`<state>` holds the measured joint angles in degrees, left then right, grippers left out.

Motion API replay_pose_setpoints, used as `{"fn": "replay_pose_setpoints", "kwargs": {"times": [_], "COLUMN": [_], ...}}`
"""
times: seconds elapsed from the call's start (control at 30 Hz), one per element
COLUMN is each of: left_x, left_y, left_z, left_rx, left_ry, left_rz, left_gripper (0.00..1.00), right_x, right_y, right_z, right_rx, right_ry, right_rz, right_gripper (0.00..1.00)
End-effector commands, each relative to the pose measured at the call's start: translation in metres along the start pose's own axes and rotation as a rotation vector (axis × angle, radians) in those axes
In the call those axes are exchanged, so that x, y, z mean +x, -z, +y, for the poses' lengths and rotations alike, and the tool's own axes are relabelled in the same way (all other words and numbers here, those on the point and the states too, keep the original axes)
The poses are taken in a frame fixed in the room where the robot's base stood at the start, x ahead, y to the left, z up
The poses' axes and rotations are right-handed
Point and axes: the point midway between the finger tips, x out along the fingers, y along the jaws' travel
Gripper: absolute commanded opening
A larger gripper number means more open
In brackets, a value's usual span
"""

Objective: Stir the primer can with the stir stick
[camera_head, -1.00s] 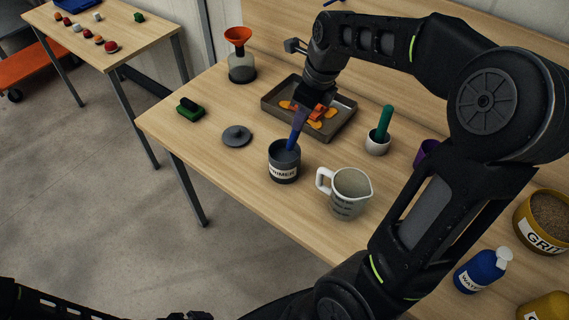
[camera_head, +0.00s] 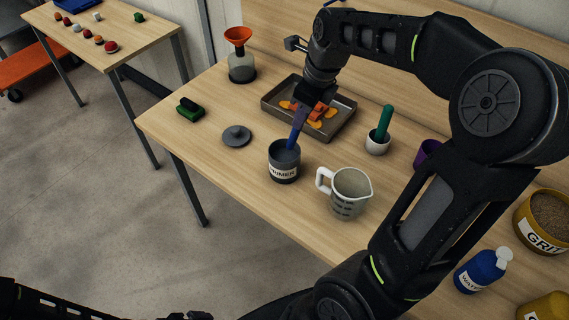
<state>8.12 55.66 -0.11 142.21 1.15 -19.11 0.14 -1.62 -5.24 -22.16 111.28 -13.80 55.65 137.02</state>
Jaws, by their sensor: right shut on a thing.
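The primer can (camera_head: 284,173) is a dark grey open can with a white label, standing upright on the wooden table. The blue stir stick (camera_head: 294,139) leans slightly, with its lower end inside the can. My right gripper (camera_head: 302,112) is shut on the upper part of the stick, above and behind the can. The stick's lower tip is hidden inside the can. A grey lid (camera_head: 237,135) lies on the table left of the can. My left arm shows only partly at the bottom left edge; its gripper cannot be made out.
A measuring jug (camera_head: 350,197) stands close right of the can. Behind are a metal tray (camera_head: 345,122) with orange pieces, a white cup (camera_head: 376,146) holding a green-handled tool, and a jar with an orange funnel (camera_head: 238,38). A green brush (camera_head: 190,109) lies left.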

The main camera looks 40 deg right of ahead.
Motion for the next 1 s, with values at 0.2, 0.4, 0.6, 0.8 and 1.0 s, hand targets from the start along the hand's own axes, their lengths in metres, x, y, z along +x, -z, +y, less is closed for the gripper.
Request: {"fn": "replay_pose_setpoints", "kwargs": {"times": [0.2, 0.4, 0.6, 0.8, 1.0], "left_x": [0.000, 0.000, 0.000, 0.000, 0.000], "left_y": [0.000, 0.000, 0.000, 0.000, 0.000], "left_z": [0.000, 0.000, 0.000, 0.000, 0.000], "left_rx": [0.000, 0.000, 0.000, 0.000, 0.000], "left_ry": [0.000, 0.000, 0.000, 0.000, 0.000], "left_rz": [0.000, 0.000, 0.000, 0.000, 0.000], "left_gripper": [1.00, 1.00, 1.00, 1.00, 1.00], "right_x": [-0.020, -0.035, -0.036, -0.036, -0.035], "right_y": [-0.005, -0.009, -0.009, -0.009, -0.009], "right_z": [-0.002, -0.002, -0.002, -0.002, -0.001], "right_rx": [0.000, 0.000, 0.000, 0.000, -0.005], "right_ry": [0.002, 0.001, 0.000, 0.000, -0.001], "right_rz": [-0.002, -0.001, 0.000, 0.000, 0.000], "right_gripper": [0.00, 0.00, 0.00, 0.00, 0.00]}}
